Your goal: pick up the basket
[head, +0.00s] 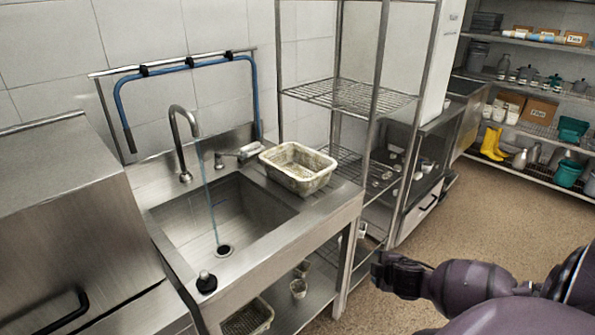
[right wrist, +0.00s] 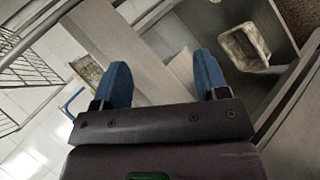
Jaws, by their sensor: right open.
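A pale, worn, rectangular basket (head: 298,168) stands upright and empty-looking on the steel counter, right of the sink. A second basket (head: 248,318) sits on the shelf under the sink, partly cut off by the bottom edge. My right gripper (head: 385,272) is right of the counter, lower than its top and apart from both baskets. In the right wrist view its blue fingers (right wrist: 163,80) are spread with nothing between them. A mottled pale edge (right wrist: 87,68) left of the fingers looks like the counter basket. My left gripper is not in view.
The sink (head: 225,220) has a tall faucet (head: 183,140). A wire rack (head: 350,97) with metal posts stands just right of the counter basket. A small pale cup (head: 298,287) sits on the lower shelf. The floor (head: 480,220) on the right is clear.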

